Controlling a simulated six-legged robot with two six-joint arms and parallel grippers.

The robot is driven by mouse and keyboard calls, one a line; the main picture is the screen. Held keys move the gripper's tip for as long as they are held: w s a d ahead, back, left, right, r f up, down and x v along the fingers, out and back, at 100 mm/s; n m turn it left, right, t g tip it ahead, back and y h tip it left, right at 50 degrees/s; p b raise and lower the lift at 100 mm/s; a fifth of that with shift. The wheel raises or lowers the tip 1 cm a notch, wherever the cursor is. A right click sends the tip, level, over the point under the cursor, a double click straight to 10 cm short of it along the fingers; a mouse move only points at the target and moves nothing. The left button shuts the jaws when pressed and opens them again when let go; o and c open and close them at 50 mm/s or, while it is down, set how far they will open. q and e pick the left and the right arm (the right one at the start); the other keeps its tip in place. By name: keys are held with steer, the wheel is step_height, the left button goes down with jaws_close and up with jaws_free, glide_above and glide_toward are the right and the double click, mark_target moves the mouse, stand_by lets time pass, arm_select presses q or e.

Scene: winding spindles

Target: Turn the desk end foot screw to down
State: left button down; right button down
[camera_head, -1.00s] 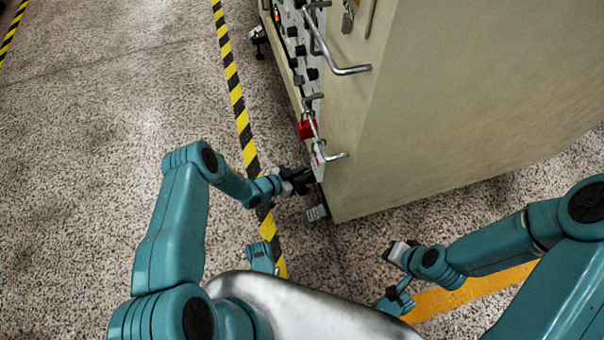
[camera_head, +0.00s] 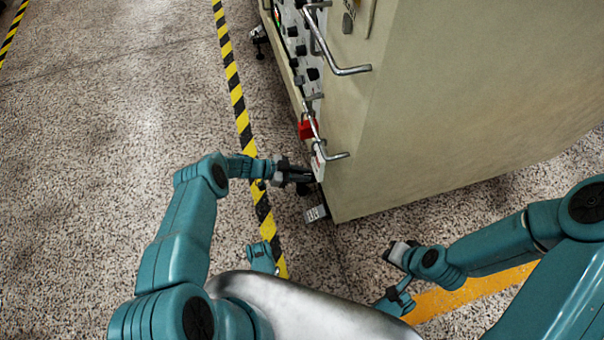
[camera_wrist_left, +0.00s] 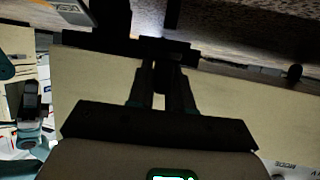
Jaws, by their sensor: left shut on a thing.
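My left gripper (camera_head: 306,178) reaches in from the left to the low near corner of the beige cabinet (camera_head: 440,110). It is shut on a dark part there, which I take to be the foot screw; the fingers mostly hide it in the head view. In the left wrist view the left gripper (camera_wrist_left: 165,75) has both fingers against a dark bar-like piece (camera_wrist_left: 150,45) by the cabinet's lower edge. A metal foot piece (camera_head: 316,213) sits on the floor just below the gripper. My right gripper (camera_head: 393,250) is apart from the cabinet; its jaws are unclear.
A red padlock (camera_head: 307,129) and a white tag (camera_head: 318,165) hang just above my left gripper. Bent metal handles (camera_head: 345,70) stick out higher up. Another foot (camera_head: 258,35) stands farther along. The speckled floor (camera_head: 100,130) to the left is clear.

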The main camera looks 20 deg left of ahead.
arm_select(q)
steer(key=shift+d+r, duration=0.1)
steer(key=c, duration=1.1)
jaws_free()
steer(key=p+v, duration=0.2)
steer(key=v, duration=1.4)
steer(key=shift+a+p, duration=0.25)
steer(key=shift+p, duration=0.05)
arm_select(e)
steer(key=shift+s+a+r+g, duration=0.1)
steer(key=shift+s+r+g, duration=0.05)
steer(key=shift+s+r, duration=0.45)
steer(key=shift+s+a+r+g, duration=0.15)
steer(key=shift+s+r, duration=0.2)
steer(key=shift+r, duration=0.3)
